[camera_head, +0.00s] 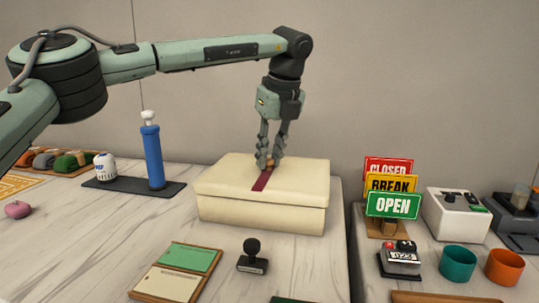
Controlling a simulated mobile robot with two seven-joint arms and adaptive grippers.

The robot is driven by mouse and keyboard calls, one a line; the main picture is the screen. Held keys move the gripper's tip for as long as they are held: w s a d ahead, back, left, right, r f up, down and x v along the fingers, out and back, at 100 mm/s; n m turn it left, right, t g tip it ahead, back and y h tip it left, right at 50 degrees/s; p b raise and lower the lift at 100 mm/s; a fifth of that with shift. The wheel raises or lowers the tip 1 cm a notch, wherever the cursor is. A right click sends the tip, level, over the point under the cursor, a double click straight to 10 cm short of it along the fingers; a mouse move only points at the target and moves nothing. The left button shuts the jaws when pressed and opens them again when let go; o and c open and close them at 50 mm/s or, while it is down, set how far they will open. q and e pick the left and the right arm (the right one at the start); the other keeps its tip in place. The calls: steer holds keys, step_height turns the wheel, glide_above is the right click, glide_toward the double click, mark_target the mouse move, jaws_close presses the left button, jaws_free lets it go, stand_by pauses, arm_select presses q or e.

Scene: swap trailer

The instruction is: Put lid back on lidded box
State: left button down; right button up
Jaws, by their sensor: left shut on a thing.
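The lidded box (261,212) is cream-coloured and stands at the right end of the light wooden table. Its cream lid (226,172), with a dark red stripe and a small brown knob, lies over the top of the box. I cannot tell whether the lid is fully seated. My left gripper (268,164) points down from above and is shut on the knob of the lid. The fingers partly hide the knob. My right gripper is not in view.
A blue pump (152,158) stands behind the box to the left. A black stamp (252,257) and a board with green and cream cards (178,272) lie in front. The sign stand (393,203) is to the right, across a gap.

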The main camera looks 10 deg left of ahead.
arm_select(q)
steer(key=shift+f+b, duration=0.55)
steer(key=shift+f, duration=0.05)
stand_by(1.1)
steer(key=c, duration=0.8)
jaws_free()
steer(key=shift+r, duration=0.15)
steer(key=shift+r+p, duration=2.3)
steer(key=shift+r, duration=1.1)
steer(key=shift+c, duration=0.2)
jaws_close()
